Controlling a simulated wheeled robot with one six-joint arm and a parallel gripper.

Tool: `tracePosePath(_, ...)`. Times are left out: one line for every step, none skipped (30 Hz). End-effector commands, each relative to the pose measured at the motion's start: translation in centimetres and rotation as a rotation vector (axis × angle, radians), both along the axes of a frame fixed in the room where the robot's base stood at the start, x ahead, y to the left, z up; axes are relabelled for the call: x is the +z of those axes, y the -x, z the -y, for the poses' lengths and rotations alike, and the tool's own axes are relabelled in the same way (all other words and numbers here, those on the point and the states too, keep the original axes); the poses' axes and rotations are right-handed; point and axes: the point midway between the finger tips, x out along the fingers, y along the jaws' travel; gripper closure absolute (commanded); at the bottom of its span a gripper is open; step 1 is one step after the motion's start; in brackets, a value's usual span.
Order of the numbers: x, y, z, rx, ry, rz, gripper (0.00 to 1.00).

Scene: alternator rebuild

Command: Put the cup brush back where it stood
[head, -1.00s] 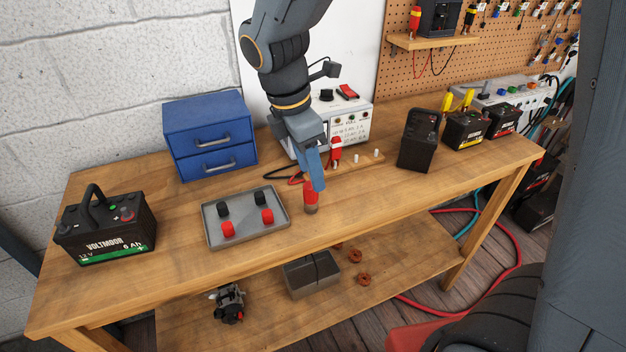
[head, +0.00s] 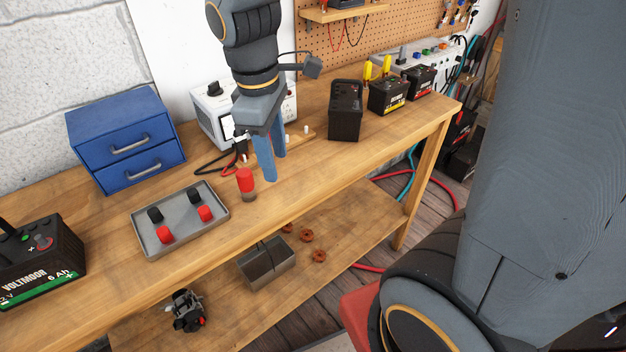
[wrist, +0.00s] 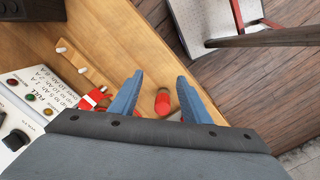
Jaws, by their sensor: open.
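The cup brush appears to be the red cylinder with a grey-brown lower end (head: 245,182), standing upright on the bench just right of the grey tray. My gripper (head: 274,168) is open and empty, to the right of the brush in the head view, with a gap between them. In the wrist view the red brush (wrist: 163,103) shows between the open fingers (wrist: 160,79), not touched by them. A wooden strip with white pegs (head: 300,134) lies behind my gripper.
The grey tray (head: 139,226) holds red and black caps. A blue drawer box (head: 125,140), a white tester (head: 208,118) and a black battery (head: 345,112) stand on the bench. The bench front right of the brush is clear.

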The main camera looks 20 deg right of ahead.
Motion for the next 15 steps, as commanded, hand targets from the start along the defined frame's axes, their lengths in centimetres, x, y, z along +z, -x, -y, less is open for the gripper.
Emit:
tracePosePath(-1.5,1.0,1.8,-0.177,-0.022,0.008,0.57)
tracePosePath(-2.2,1.4,2.6,-0.280,-0.036,0.016,0.57)
tracePosePath(-3.1,2.0,3.5,-0.409,-0.053,0.027,0.57)
tracePosePath(-3.7,2.5,4.2,-0.497,-0.063,0.034,0.57)
tracePosePath(-4.2,2.9,4.7,-0.581,-0.073,0.040,0.57)
tracePosePath(-4.8,3.4,5.4,-0.679,-0.084,0.047,0.57)
tracePosePath(-5.2,3.7,5.8,-0.744,-0.091,0.052,0.57)
tracePosePath(-5.5,4.0,6.2,-0.799,-0.097,0.058,0.57)
tracePosePath(-5.9,4.3,6.5,-0.861,-0.104,0.061,0.57)
tracePosePath(-6.0,4.5,6.7,-0.896,-0.108,0.065,0.57)
tracePosePath(-6.2,4.6,6.9,-0.923,-0.111,0.068,0.57)
tracePosePath(-6.3,4.8,7.0,-0.950,-0.114,0.069,0.57)
tracePosePath(-6.4,4.8,7.1,-0.962,-0.114,0.070,0.57)
tracePosePath(-6.4,4.9,7.1,-0.969,-0.115,0.071,0.57)
tracePosePath(-6.4,4.9,7.1,-0.973,-0.116,0.071,0.57)
